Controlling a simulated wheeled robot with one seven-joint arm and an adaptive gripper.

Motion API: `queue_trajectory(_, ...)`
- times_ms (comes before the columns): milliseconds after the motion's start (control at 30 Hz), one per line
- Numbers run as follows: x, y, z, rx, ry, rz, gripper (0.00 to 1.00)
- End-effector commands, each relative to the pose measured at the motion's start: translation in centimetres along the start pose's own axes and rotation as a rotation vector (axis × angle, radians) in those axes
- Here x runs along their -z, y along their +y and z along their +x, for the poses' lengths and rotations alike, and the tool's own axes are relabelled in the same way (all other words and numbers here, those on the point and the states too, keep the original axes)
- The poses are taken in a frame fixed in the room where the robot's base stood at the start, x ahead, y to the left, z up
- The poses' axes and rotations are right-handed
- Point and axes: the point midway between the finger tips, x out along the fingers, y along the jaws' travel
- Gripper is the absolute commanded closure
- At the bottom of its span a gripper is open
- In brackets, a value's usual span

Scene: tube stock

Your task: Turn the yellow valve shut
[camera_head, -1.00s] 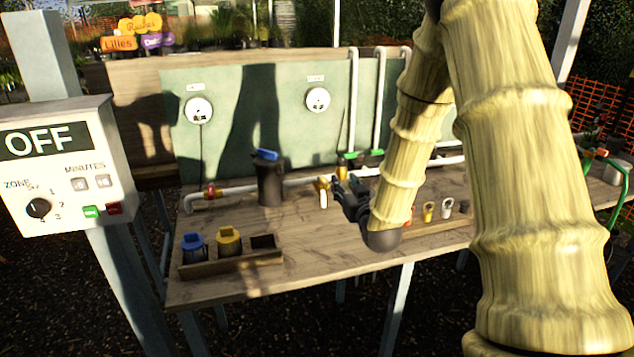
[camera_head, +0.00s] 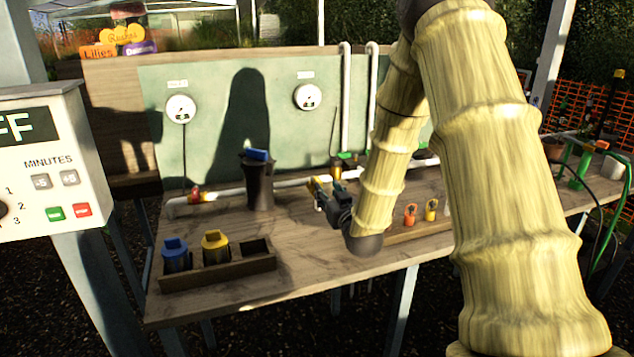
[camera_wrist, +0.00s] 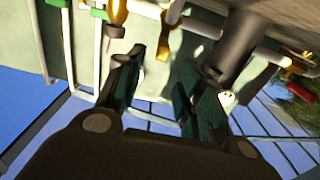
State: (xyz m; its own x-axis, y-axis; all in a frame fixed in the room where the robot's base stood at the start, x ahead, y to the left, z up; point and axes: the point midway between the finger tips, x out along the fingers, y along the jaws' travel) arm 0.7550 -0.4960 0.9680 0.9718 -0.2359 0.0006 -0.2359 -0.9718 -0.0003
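The yellow valve (camera_head: 314,186) sits on the white pipe (camera_head: 288,184) along the back of the bench. Its yellow handle (camera_wrist: 166,32) shows in the wrist view, pointing away from the pipe. My gripper (camera_head: 326,193) is right at the valve in the head view and partly covers it. In the wrist view my gripper (camera_wrist: 158,68) has its two dark fingers spread apart with nothing between them. The handle is just beyond the fingertips, near the gap. I cannot tell whether a finger touches it.
A dark canister with a blue top (camera_head: 258,183) stands left of the valve, near the pipe. A red valve (camera_head: 195,195) is farther left. A control box (camera_head: 45,165) is at left. The front middle bench (camera_head: 300,255) is clear.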

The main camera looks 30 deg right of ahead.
Motion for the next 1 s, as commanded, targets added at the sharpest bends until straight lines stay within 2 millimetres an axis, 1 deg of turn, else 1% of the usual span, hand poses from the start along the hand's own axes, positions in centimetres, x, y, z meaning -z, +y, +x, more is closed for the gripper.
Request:
queue_trajectory(100, 0.1, -0.1, 2.1, 0.001, 0.001, 0.0, 0.62)
queue_trajectory(300, 0.1, -0.1, 5.3, 0.001, 0.001, -0.001, 0.62)
queue_trajectory(500, 0.0, -0.3, 7.6, 0.003, 0.0, 0.0, 0.62)
queue_trajectory(700, 0.0, -0.2, 8.5, 0.002, 0.0, 0.0, 0.62)
queue_trajectory(967, 0.0, -0.2, 8.6, 0.002, 0.0, 0.0, 0.62)
queue_trajectory(1000, 0.0, -0.2, 8.6, 0.002, 0.0, 0.0, 0.68)
